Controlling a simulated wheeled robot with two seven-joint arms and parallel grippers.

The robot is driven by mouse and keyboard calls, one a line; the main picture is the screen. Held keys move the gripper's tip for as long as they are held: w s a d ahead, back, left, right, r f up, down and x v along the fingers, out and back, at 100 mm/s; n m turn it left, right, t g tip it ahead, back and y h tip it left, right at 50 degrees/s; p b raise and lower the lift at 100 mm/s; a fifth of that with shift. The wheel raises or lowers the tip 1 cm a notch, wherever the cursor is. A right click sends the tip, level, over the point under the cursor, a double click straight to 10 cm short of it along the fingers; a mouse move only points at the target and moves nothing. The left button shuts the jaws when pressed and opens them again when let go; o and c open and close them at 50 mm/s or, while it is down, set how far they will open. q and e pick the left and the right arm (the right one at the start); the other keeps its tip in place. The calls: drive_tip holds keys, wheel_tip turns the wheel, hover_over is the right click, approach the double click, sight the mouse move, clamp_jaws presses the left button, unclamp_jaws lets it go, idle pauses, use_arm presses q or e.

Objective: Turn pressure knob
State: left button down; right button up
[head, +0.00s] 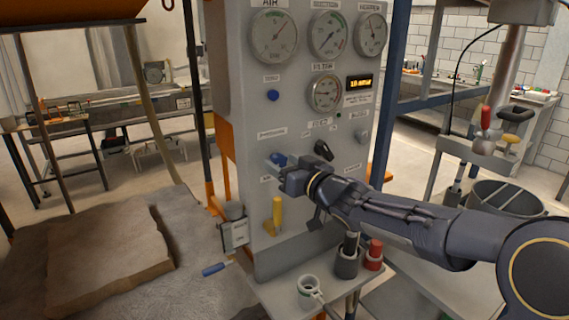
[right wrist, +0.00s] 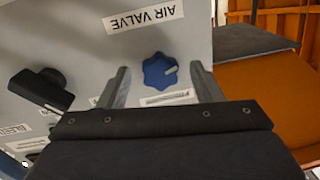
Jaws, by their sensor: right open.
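A blue lobed knob (head: 279,159) with a light pointer mark sits on the grey panel, between a small label above it and another label below it. In the right wrist view the knob (right wrist: 160,71) lies between the two finger tips, with a gap on each side. My right gripper (head: 277,168) is open at the panel and partly covers the knob in the head view. In the right wrist view my right gripper (right wrist: 160,86) has its fingers spread on either side of the knob. My left gripper is not in view.
A black knob (head: 323,150) is right of the blue knob, and a yellow lever (head: 277,212) is below. A smaller blue button (head: 273,95) and several gauges are higher on the panel (head: 240,110).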

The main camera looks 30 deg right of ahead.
drive_tip(key=c, duration=1)
drive_tip(key=n+b, duration=0.1)
drive_tip(key=n, duration=0.3)
drive_tip(key=shift+n, duration=0.4)
drive_tip(key=n+b, duration=0.2)
drive_tip(key=n, duration=0.3)
drive_tip(key=shift+g, duration=0.4)
drive_tip(key=n+h+b, duration=0.1)
drive_tip(key=n+b, duration=0.1)
drive_tip(key=n, duration=0.3)
drive_tip(key=shift+a, duration=0.15)
drive_tip(key=shift+n+h+b, duration=0.3)
drive_tip(key=shift+n+b, duration=0.45)
drive_tip(key=shift+n, duration=1.45)
